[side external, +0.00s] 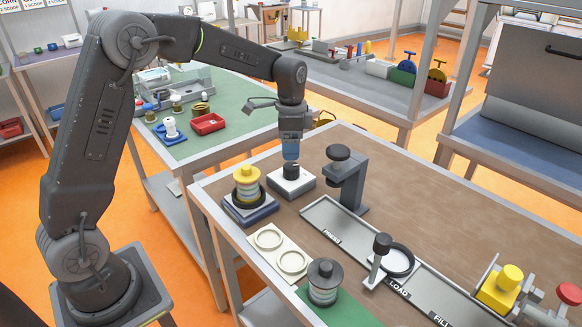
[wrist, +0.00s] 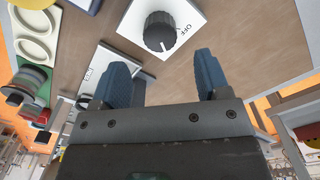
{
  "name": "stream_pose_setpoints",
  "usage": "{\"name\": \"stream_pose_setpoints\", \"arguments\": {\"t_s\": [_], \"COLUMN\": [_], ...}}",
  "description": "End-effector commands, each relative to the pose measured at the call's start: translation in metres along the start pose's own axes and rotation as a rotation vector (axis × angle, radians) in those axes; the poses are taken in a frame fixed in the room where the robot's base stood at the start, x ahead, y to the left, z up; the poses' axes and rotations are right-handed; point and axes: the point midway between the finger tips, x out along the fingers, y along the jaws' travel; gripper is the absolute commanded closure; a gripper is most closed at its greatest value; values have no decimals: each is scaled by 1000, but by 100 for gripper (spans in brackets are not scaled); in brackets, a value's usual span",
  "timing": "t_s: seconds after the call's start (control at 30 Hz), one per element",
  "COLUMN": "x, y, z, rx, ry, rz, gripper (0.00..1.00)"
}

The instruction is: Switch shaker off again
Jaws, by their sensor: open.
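A black ribbed knob (side external: 291,171) sits on a white switch box (side external: 280,190) on the brown tabletop. In the wrist view the knob (wrist: 160,32) shows beyond my fingertips, with "OFF" printed on its white plate (wrist: 192,18). The knob's white mark appears to point toward my gripper, not at "OFF". My gripper (side external: 291,154) points down just above the knob. Its blue fingers are apart and empty in the wrist view (wrist: 161,66), with no visible contact. A yellow-topped stack of sieves (side external: 247,186), likely on the shaker, stands on a blue base (side external: 250,212) left of the box.
A dark grey stand (side external: 348,180) rises close right of the switch box. A cream plate with two rings (side external: 280,253) and a grey-capped stack (side external: 323,282) are nearer the front. A long labelled tray (side external: 345,237) runs to the right. Bare tabletop lies behind.

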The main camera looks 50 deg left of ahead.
Motion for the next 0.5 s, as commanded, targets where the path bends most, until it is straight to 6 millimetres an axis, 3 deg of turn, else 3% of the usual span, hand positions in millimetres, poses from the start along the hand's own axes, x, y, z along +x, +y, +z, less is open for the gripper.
{"name": "stream_pose_setpoints", "arguments": {"t_s": [0.2, 0.5], "x": [43, 70], "y": [1, 0], "z": [0, 0], "rx": [-1, -1], "ry": [-2, 0], "rz": [3, -1], "gripper": [31, 31]}}
